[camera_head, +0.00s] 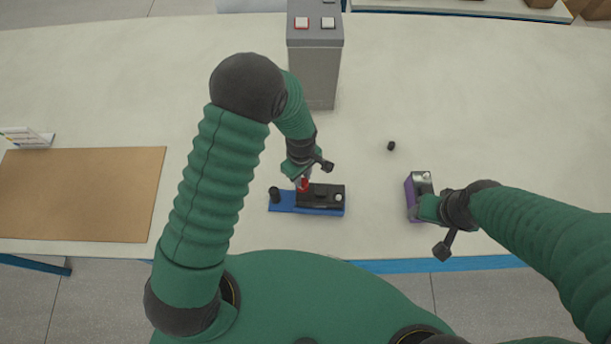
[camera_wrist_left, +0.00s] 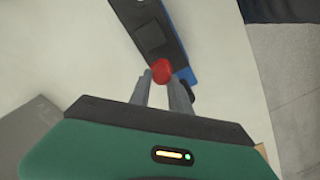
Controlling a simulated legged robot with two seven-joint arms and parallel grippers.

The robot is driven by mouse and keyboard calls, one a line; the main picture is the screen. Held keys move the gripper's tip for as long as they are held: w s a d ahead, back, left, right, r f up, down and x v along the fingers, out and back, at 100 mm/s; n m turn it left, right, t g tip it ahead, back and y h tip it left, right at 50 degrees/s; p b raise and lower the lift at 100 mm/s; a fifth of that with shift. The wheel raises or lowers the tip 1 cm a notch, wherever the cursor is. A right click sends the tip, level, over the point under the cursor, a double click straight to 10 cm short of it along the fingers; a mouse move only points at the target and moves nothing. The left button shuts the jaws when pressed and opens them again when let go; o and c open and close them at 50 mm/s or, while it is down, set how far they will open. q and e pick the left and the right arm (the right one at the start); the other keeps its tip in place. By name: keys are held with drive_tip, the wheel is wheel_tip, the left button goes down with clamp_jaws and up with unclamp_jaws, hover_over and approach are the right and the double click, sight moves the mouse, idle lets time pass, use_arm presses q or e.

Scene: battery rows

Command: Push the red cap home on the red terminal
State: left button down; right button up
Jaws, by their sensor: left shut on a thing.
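The red cap (camera_head: 304,185) is held between the fingertips of my left gripper (camera_head: 303,181), which is shut on it. In the left wrist view the red cap (camera_wrist_left: 161,71) sits between the two grey fingers (camera_wrist_left: 161,82). The cap is over the left end of a black battery (camera_head: 325,194) that lies in a blue holder (camera_head: 310,211). The red terminal is hidden under the cap and gripper, so I cannot tell how far down the cap sits. My right gripper (camera_head: 428,208) is at a purple battery (camera_head: 411,199); its fingers are not clear.
A black post or cap (camera_head: 274,194) stands at the holder's left end. A small black cap (camera_head: 391,146) lies loose on the table. A tall grey unit (camera_head: 315,70) with buttons stands behind. A brown mat (camera_head: 80,195) lies at left. The table at right rear is clear.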

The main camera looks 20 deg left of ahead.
use_arm(q)
drive_tip(key=shift+d, duration=0.5)
drive_tip(key=shift+a+f, duration=0.2)
drive_tip(key=shift+a, duration=0.1)
drive_tip(key=shift+s+a+f+b, duration=0.1)
drive_tip(key=shift+a+f+b, duration=0.2)
drive_tip(key=shift+a, duration=0.2)
use_arm(e)
drive_tip(key=shift+s+d+f, duration=0.1)
drive_tip(key=shift+d+f, duration=0.1)
drive_tip(key=shift+f, duration=0.05)
use_arm(q)
drive_tip(key=shift+d, duration=0.15)
use_arm(e)
drive_tip(key=shift+d+f, duration=0.1)
use_arm(q)
drive_tip(key=shift+f+b, duration=0.35)
drive_tip(key=shift+f, duration=0.05)
use_arm(e)
drive_tip(key=shift+f, duration=0.3)
use_arm(q)
drive_tip(key=c, duration=0.7)
unclamp_jaws()
